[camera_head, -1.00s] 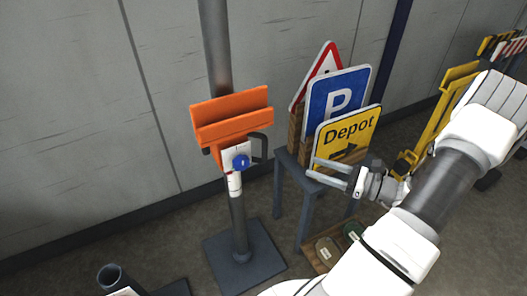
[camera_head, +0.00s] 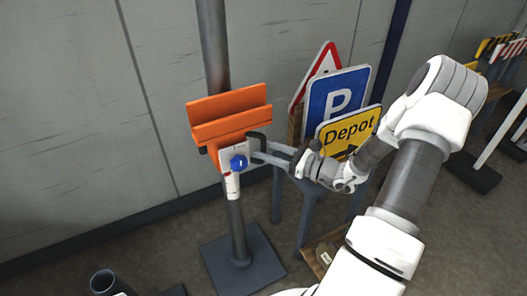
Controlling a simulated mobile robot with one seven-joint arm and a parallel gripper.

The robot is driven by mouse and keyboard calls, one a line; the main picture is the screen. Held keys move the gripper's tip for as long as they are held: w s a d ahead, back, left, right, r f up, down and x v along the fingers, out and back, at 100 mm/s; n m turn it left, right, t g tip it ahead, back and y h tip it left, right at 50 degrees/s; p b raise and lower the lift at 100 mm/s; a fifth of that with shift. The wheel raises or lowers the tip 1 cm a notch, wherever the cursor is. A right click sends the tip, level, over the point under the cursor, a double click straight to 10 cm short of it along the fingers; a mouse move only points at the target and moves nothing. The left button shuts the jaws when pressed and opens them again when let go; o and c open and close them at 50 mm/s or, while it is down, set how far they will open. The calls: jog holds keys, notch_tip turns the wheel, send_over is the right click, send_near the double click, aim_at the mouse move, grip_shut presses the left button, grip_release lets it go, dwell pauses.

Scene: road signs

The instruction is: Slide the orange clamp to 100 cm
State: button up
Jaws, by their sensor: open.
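The orange clamp (camera_head: 232,108) sits on the grey upright post (camera_head: 214,45), which stands on a dark square base (camera_head: 217,262). The clamp has a white plate with a blue knob (camera_head: 238,162) and a dark handle (camera_head: 258,136) on its right side. A white section with small marks (camera_head: 232,186) shows on the post just below the clamp; I cannot read its scale. My gripper (camera_head: 262,151) is open, its fingers pointing left at the handle. The fingertips overlap the handle in the picture; I cannot tell whether they touch it.
A dark stand to the right holds a red-edged triangular sign (camera_head: 318,72), a blue P sign (camera_head: 338,98) and a yellow Depot sign (camera_head: 345,130), close behind my gripper. A dark tube (camera_head: 104,282) stands at front left. The wall is behind the post.

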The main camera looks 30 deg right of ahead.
jog(key=shift+w+a, duration=0.4)
jog(key=shift+w, duration=0.2)
grip_shut()
dwell(1.1)
